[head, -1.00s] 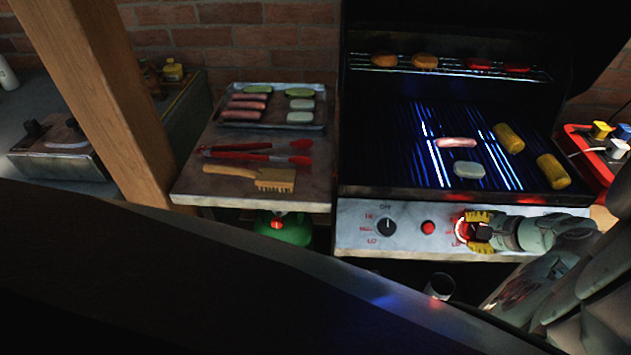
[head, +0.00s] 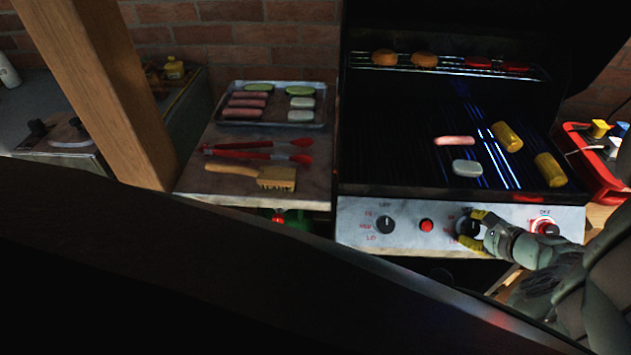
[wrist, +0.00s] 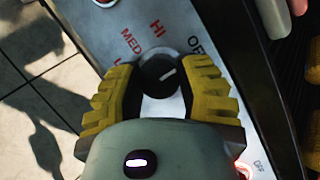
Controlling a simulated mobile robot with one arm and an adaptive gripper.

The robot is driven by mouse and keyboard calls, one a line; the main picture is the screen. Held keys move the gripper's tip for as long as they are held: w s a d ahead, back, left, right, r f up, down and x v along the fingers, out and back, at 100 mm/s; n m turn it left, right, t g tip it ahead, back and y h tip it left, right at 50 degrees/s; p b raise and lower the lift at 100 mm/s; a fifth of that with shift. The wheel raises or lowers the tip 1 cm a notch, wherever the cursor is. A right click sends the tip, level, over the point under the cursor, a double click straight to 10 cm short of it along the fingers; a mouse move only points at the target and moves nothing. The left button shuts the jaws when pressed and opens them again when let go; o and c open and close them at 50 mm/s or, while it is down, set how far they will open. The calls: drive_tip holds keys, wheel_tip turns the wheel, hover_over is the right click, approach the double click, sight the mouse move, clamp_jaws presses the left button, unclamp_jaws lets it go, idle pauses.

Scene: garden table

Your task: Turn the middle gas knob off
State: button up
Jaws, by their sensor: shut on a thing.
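The middle gas knob (head: 468,227) is black and sits on the grill's silver front panel (head: 400,240). In the wrist view the middle knob (wrist: 158,74) has its white mark pointing up and right, toward the OFF label. No red ring glows around it. My gripper (head: 474,230) is shut on this knob, with one yellow finger on each side. In the wrist view the two yellow fingers of my gripper (wrist: 160,90) flank it. The left knob (head: 385,225) is dark. The right knob (head: 546,228) has a lit red ring.
A red button (head: 427,226) lies between the left and middle knobs. Blue-white light shows only under the right part of the grate (head: 400,150), which holds a sausage (head: 454,140), a pale patty (head: 467,168) and corn (head: 507,136). A side shelf (head: 220,190) stands left.

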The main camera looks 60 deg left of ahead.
idle(0.3)
drive_tip(key=o, duration=1.2)
drive_tip(key=shift+o, duration=0.2)
drive_tip(key=shift+d+r, duration=0.45)
drive_tip(key=shift+d, duration=0.05)
drive_tip(key=v, duration=1)
drive_tip(key=shift+s+d, duration=0.2)
drive_tip(key=shift+d, duration=0.1)
drive_tip(key=shift+r, duration=0.1)
